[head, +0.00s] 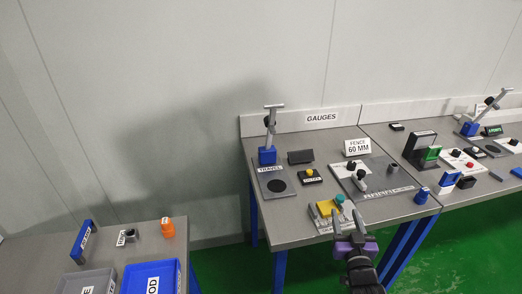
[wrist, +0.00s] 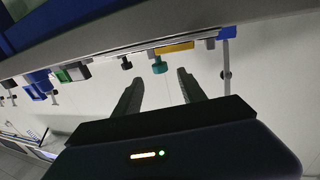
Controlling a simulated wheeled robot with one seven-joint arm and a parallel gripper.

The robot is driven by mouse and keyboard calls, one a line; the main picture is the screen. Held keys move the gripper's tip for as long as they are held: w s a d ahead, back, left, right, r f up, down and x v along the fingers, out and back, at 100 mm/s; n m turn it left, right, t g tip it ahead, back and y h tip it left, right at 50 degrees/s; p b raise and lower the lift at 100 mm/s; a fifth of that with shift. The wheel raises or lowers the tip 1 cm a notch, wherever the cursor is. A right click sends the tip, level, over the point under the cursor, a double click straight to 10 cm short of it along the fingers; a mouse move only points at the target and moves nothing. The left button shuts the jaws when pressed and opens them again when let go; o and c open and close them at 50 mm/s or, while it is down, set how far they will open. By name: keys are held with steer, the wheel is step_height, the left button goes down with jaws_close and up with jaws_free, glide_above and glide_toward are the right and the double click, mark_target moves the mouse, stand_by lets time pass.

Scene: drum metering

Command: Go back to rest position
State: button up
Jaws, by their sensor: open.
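My gripper (head: 357,238) is near the front edge of the gauge table (head: 290,225) in the head view. It is purple and dark, below a fixture (head: 325,208) with a yellow block and a teal knob. In the wrist view my gripper (wrist: 158,92) has its two dark fingers apart with nothing between them. The wrist picture is tilted, with the table edge across the top. The teal knob (wrist: 159,66) shows there beyond the fingertips, beside the yellow block (wrist: 174,48). Whether the gripper touches the fixture cannot be told.
The gauge table also holds a blue-based stand (head: 267,156), a fence plate (head: 375,180) and a blue cylinder (head: 421,195). A lower left table (head: 60,254) has a blue bin (head: 128,278), a grey bin (head: 75,285) and an orange part (head: 167,228). Green floor lies between.

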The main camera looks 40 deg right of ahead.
steer(key=r, duration=0.3)
steer(key=shift+s+a+t, duration=0.1)
steer(key=shift+a+t, duration=0.1)
steer(key=shift+t, duration=0.2)
steer(key=s+a+r+n+t+y, duration=0.1)
steer(key=s+a+r+n+y, duration=0.15)
steer(key=a, duration=0.75)
steer(key=s+a+r+n+t+y, duration=0.1)
steer(key=s+a+n+t+y, duration=0.15)
steer(key=a, duration=0.85)
steer(key=s+a+r+n+g+y, duration=0.1)
steer(key=s+a+n+y, duration=0.3)
steer(key=s+a+y, duration=0.4)
steer(key=s+a+r, duration=0.1)
steer(key=s+a, duration=0.3)
steer(key=a, duration=0.2)
steer(key=shift+s+a+g, duration=0.35)
steer(key=shift+s, duration=0.05)
